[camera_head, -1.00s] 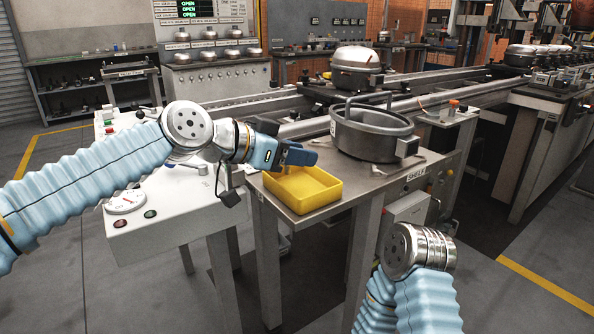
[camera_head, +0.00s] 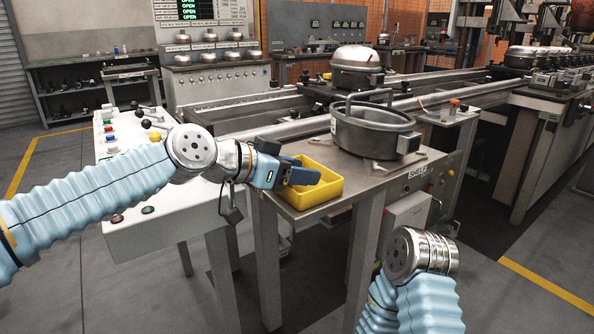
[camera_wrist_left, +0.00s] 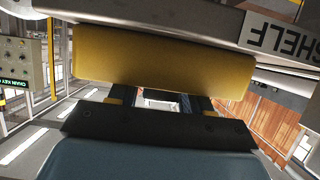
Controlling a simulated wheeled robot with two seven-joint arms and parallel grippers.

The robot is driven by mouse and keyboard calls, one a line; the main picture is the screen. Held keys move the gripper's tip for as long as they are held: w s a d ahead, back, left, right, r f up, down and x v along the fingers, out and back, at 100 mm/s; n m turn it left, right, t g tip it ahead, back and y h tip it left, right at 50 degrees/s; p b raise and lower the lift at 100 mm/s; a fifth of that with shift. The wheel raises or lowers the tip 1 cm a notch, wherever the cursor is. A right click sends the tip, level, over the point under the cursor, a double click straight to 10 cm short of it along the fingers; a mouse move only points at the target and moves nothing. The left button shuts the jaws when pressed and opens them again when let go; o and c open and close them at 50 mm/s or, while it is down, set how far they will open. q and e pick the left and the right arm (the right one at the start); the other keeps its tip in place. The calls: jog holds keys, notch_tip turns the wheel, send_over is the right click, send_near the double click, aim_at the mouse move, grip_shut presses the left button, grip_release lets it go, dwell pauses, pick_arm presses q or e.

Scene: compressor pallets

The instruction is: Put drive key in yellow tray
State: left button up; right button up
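The yellow tray (camera_head: 325,188) sits on the near left part of the metal shelf top, and its yellow side fills the upper middle of the left wrist view (camera_wrist_left: 160,60). My left gripper (camera_head: 304,175) is at the tray's left part and covers some of it in the head view. In the left wrist view its two fingers (camera_wrist_left: 160,98) stand apart with a gap between them; their tips are hidden by the yellow side. I cannot make out a drive key in either view. My right gripper is out of view; only part of my right arm shows at the bottom.
A large grey round housing (camera_head: 372,130) stands on the shelf (camera_head: 385,172) just behind and right of the tray. A white control panel (camera_head: 150,200) with buttons and a gauge lies left, under my left arm. A conveyor (camera_head: 285,128) runs behind.

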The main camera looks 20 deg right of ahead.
pick_arm(q)
jog(key=shift+o, duration=0.8)
jog(key=shift+r+p, duration=0.85)
jog(key=b+v, duration=0.2)
jog(key=v, duration=0.9)
jog(key=shift+s+a+b, duration=0.15)
jog(key=shift+a+b, duration=0.25)
jog(key=shift+a, duration=0.05)
jog(key=shift+f, duration=0.25)
